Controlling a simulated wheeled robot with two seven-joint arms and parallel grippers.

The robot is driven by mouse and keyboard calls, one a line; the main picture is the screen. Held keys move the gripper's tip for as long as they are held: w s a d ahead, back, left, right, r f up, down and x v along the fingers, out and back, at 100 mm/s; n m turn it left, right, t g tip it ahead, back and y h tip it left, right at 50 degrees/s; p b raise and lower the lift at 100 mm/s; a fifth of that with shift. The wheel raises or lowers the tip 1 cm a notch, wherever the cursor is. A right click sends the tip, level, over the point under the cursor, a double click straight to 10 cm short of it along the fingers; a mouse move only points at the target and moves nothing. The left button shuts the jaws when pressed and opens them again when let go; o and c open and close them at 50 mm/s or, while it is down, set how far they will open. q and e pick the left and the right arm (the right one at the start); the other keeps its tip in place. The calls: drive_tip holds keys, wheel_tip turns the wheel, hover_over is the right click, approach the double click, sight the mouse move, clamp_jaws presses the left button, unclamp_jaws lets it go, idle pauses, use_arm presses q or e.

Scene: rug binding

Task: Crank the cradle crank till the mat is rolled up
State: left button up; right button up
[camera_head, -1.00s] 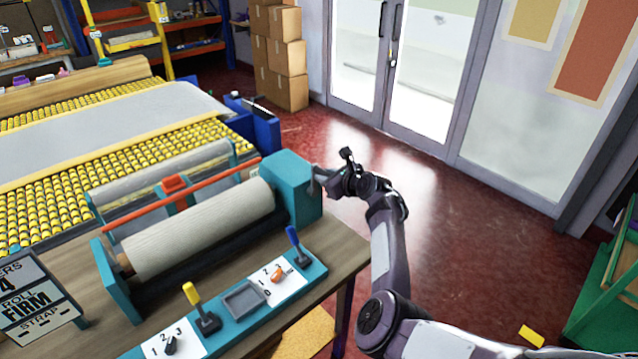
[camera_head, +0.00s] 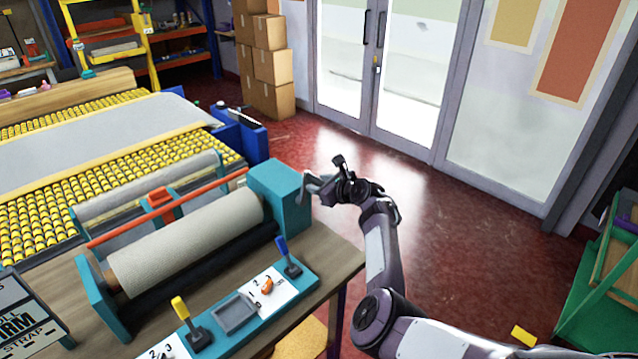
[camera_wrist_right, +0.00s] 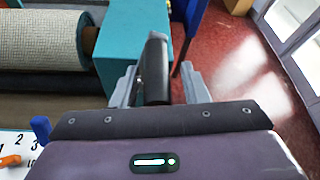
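The beige woven mat (camera_head: 190,243) is wound as a thick roll in the teal cradle (camera_head: 97,297) on the wooden bench; it also shows in the wrist view (camera_wrist_right: 40,42). A teal housing (camera_head: 279,194) stands at the roll's right end. The dark crank handle (camera_wrist_right: 156,70) stands upright between the fingers of my right gripper (camera_wrist_right: 158,85), beside the housing. The fingers look apart, with a gap showing beside the handle at right. In the head view, my right gripper (camera_head: 316,188) is just right of the housing, and the crank is mostly hidden. My left gripper is out of view.
A teal control strip (camera_head: 238,335) with a yellow lever (camera_head: 189,320), a blue lever (camera_head: 287,257) and an orange knob (camera_head: 267,285) lies in front of the cradle. A sign (camera_head: 25,318) stands at left. A yellow roller table (camera_head: 35,215) lies behind.

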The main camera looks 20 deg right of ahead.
drive_tip(key=shift+a+r, duration=0.1)
drive_tip(key=shift+s+r, duration=0.15)
drive_tip(key=shift+s, duration=0.05)
drive_tip(key=v, duration=0.7)
drive_tip(key=shift+s, duration=0.1)
idle(0.9)
idle(0.9)
